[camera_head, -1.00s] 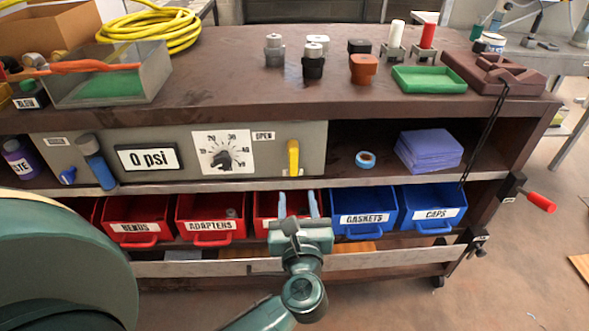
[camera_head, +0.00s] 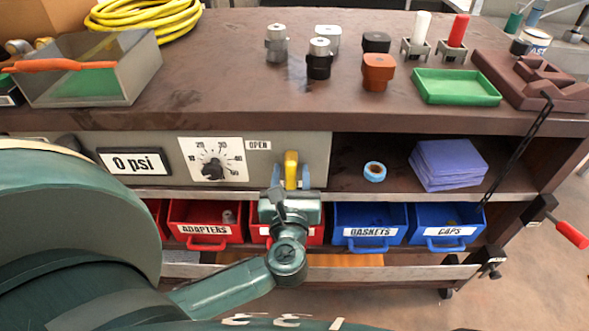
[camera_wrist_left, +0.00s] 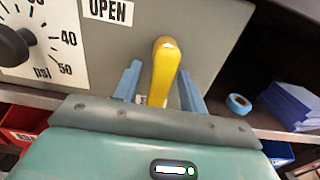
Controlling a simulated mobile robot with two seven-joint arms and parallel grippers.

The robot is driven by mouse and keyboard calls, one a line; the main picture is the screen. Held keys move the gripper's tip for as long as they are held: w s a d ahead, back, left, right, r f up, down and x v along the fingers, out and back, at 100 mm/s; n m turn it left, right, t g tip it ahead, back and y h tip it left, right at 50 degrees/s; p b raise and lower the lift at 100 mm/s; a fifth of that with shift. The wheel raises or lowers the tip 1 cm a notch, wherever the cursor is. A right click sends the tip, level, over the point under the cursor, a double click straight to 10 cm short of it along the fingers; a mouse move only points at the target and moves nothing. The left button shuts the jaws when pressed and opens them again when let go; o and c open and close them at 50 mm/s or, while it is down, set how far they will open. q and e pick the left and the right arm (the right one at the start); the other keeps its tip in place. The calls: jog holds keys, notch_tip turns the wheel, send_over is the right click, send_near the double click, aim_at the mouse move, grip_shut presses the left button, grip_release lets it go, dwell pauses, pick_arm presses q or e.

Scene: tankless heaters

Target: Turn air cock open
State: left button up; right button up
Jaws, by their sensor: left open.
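The air cock is a yellow lever handle (camera_head: 291,170) on the grey panel, standing upright below and right of the OPEN label (camera_head: 258,145). It also shows in the left wrist view (camera_wrist_left: 162,75). My left gripper (camera_head: 291,178) is open, with one blue finger on each side of the handle. In the left wrist view the fingers (camera_wrist_left: 158,85) flank the lower part of the handle, with a visible gap on both sides. A second label low behind the handle is mostly hidden. My right gripper is not in view.
The gauge dial (camera_head: 213,160) and the 0 psi display (camera_head: 135,162) are on the panel to the left. Red and blue bins (camera_head: 370,225) sit below. A blue tape roll (camera_head: 374,171) and purple cloths (camera_head: 447,164) lie on the shelf to the right.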

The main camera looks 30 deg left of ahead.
pick_arm(q)
jog(key=shift+s, duration=0.1)
jog(key=shift+c, duration=0.9)
grip_shut()
